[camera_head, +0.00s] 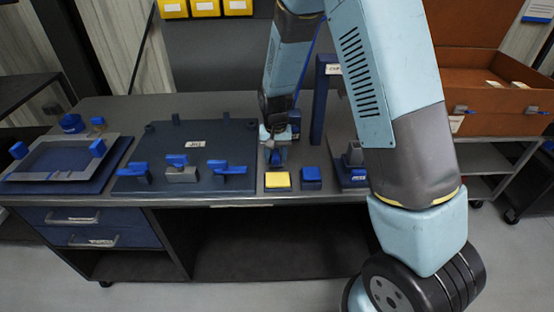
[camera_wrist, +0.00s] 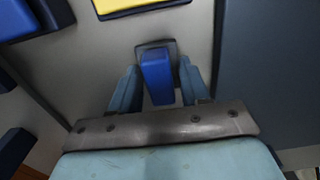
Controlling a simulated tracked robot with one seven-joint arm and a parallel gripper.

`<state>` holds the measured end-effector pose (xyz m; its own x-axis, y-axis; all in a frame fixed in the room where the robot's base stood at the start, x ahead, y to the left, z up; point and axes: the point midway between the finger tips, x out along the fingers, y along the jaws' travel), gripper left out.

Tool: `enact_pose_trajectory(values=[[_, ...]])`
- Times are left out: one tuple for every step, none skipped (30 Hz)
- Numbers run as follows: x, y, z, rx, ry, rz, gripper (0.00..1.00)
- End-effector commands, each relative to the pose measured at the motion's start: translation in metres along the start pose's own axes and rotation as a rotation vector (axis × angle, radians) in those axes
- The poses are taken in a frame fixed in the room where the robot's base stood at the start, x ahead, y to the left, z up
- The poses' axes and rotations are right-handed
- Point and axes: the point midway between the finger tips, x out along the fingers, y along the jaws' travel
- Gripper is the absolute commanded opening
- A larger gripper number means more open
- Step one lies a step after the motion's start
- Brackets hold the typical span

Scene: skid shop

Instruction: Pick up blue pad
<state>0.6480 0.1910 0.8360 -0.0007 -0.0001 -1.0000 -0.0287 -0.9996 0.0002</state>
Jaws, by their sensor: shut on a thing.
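My gripper (camera_head: 273,137) points down over the workbench, just behind a yellow pad (camera_head: 277,180). In the wrist view my gripper (camera_wrist: 157,82) has its two fingers on either side of a blue block (camera_wrist: 156,72) and is shut on it. The block has a grey square piece at its far end. It shows small and partly hidden under the fingers in the head view (camera_head: 275,157). A flat blue pad (camera_head: 311,178) lies on the bench to the right of the yellow pad, apart from my gripper. The wrist view shows the yellow pad (camera_wrist: 130,5) at the top edge.
A dark blue jig board (camera_head: 185,145) with blue clamps lies left of my gripper. A blue frame post (camera_head: 320,100) stands behind right. A framed tray (camera_head: 65,160) is at the bench's left end. An open brown case (camera_head: 500,105) stands on a cart at right.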

Motion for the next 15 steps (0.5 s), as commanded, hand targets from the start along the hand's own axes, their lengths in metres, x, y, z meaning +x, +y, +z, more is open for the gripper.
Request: enact_pose_trajectory(values=[[0.000, 0.000, 0.000, 0.000, 0.000, 0.000, 0.11], [0.000, 0.000, 0.000, 0.000, 0.000, 0.000, 0.11], [0.000, 0.000, 0.000, 0.000, 0.000, 0.000, 0.11], [0.000, 0.000, 0.000, 0.000, 0.000, 0.000, 0.11], [0.000, 0.000, 0.000, 0.000, 0.000, 0.000, 0.11], [-0.001, 0.000, 0.000, 0.000, 0.000, 0.000, 0.11], [-0.001, 0.000, 0.000, 0.000, 0.001, 0.000, 0.11], [-0.002, 0.000, 0.000, 0.000, 0.001, 0.000, 0.11], [-0.004, 0.000, 0.000, 0.000, 0.001, -0.001, 0.11], [-0.006, 0.000, -0.001, 0.000, 0.002, -0.001, 0.11], [-0.009, 0.000, -0.001, 0.000, 0.002, -0.001, 0.11], [-0.013, 0.000, -0.001, 0.000, 0.003, -0.001, 0.11], [-0.018, 0.000, -0.001, 0.000, 0.003, -0.001, 0.11], [-0.022, 0.000, -0.001, 0.000, 0.004, -0.002, 0.11], [-0.029, 0.000, -0.001, 0.000, 0.004, -0.002, 0.11]])
